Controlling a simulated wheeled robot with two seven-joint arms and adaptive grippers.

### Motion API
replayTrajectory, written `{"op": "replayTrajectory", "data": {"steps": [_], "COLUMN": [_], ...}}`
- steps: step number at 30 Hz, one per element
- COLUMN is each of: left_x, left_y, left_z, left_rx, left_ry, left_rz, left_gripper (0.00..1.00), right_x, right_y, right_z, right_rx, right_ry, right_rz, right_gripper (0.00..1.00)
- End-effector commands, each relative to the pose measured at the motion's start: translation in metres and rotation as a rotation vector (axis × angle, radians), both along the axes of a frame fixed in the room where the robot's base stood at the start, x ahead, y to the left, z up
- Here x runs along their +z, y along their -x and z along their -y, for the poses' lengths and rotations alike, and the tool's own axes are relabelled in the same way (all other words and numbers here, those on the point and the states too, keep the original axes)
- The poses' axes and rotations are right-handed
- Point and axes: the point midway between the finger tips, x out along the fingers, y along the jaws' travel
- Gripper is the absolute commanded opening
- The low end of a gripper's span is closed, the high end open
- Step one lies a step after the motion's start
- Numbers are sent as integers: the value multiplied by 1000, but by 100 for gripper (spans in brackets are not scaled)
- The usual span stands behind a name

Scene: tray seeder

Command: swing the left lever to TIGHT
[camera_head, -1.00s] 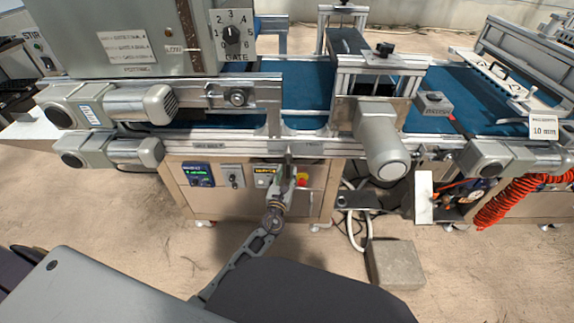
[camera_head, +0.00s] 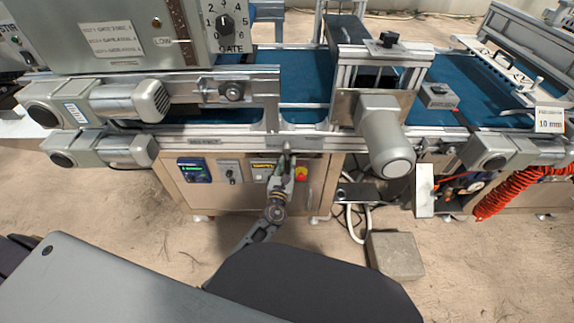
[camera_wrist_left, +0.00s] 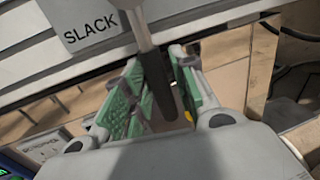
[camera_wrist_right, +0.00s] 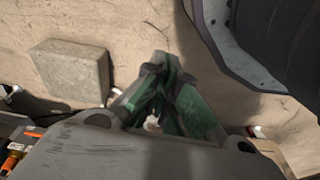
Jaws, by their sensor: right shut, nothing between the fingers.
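The left lever, a metal rod with a dark grip (camera_wrist_left: 158,88), hangs down from the conveyor's front rail beside a plate reading SLACK (camera_wrist_left: 90,30) in the left wrist view. My left gripper (camera_wrist_left: 158,95) is open, with its green-padded fingers on either side of the grip. The grip lies closer to the left finger, and I cannot tell whether they touch. In the head view, my left gripper (camera_head: 285,165) is under the front rail, where the lever is small and partly hidden. My right gripper (camera_wrist_right: 162,65) is shut and empty above the floor. No TIGHT mark is readable.
The conveyor's front rail (camera_head: 200,142) runs just above my left gripper. A cabinet with a control panel (camera_head: 195,170) and a red-yellow button (camera_head: 301,174) is behind it. A motor (camera_head: 383,135) juts out to the right. A concrete block (camera_head: 395,255) stands on the floor.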

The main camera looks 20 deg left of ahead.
Motion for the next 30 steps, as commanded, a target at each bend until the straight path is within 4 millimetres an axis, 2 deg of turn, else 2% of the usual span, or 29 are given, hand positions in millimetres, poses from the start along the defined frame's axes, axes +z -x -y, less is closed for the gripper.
{"op": "replayTrajectory", "data": {"steps": [1, 5, 24, 30], "left_x": [0, 0, 0, 0], "left_y": [0, 0, -1, -2], "left_z": [0, 0, 0, 1], "left_rx": [0, 0, 0, 0], "left_ry": [0, 0, 20, 52], "left_rz": [0, 0, 7, 16], "left_gripper": [16, 0, 0, 0], "right_x": [0, 0, 10, 27], "right_y": [0, -1, -15, -9], "right_z": [0, 0, -1, -7], "right_rx": [0, 0, 1, 4], "right_ry": [0, 0, 0, -9], "right_rz": [0, 1, 12, -4], "right_gripper": [0, 0, 0, 0]}}
